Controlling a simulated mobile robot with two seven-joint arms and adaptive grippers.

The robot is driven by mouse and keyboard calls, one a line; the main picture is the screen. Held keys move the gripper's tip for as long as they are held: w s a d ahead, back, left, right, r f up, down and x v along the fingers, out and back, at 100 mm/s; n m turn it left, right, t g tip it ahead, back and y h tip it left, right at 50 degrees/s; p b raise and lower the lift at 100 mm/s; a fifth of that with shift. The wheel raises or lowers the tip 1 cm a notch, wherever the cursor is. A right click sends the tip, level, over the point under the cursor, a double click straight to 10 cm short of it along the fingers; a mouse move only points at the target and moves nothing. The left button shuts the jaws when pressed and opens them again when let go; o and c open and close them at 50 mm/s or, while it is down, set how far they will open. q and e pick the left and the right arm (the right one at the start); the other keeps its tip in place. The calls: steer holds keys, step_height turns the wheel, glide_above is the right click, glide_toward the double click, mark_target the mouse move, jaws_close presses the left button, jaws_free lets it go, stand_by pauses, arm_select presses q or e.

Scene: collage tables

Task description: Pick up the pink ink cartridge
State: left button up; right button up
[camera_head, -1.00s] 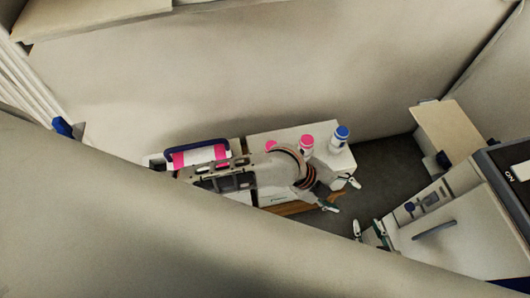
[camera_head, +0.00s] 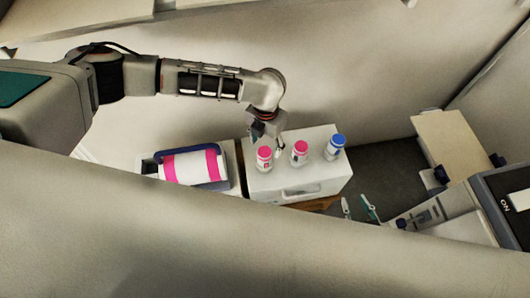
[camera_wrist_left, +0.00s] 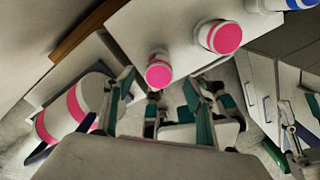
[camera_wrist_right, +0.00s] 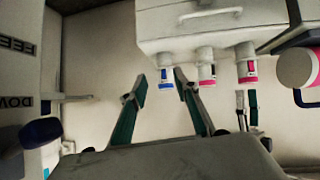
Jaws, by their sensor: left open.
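Two white ink cartridges with pink caps stand upright on a white box (camera_head: 318,180): the left pink cartridge (camera_head: 264,160) and the middle pink cartridge (camera_head: 299,153). In the left wrist view they are the left pink cartridge (camera_wrist_left: 158,70) and the middle one (camera_wrist_left: 220,37). My left gripper (camera_head: 267,138) is open just behind the left pink cartridge, whose cap shows between and beyond its fingers in the left wrist view (camera_wrist_left: 165,85). I cannot tell whether they touch. My right gripper (camera_head: 357,209) is open and empty, in front of the box, right of it.
A blue-capped cartridge (camera_head: 335,147) stands at the right of the pink ones. A white machine with a pink-striped roll (camera_head: 190,167) is left of the box. A wooden-topped table (camera_head: 450,140) and a printer-like unit with a panel (camera_head: 515,195) are at the right.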

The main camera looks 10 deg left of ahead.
mark_target(264, 152)
arm_select(q)
steer(key=shift+s+f, duration=0.1)
steer(key=shift+f, duration=0.1)
step_height(264, 152, down, 3)
steer(key=shift+s+a+r+b, duration=0.1)
steer(key=shift+s+r+b, duration=0.1)
steer(key=shift+b, duration=0.1)
step_height(264, 152, down, 4)
steer(key=shift+a+r, duration=0.1)
steer(key=shift+r, duration=0.15)
steer(key=shift+f+b, duration=0.3)
steer(key=shift+f, duration=0.2)
arm_select(e)
steer(key=shift+s+f, duration=0.65)
steer(key=shift+f, duration=0.25)
arm_select(q)
steer(key=shift+c, duration=1.4)
steer(key=c, duration=1)
arm_select(e)
steer(key=shift+r, duration=0.1)
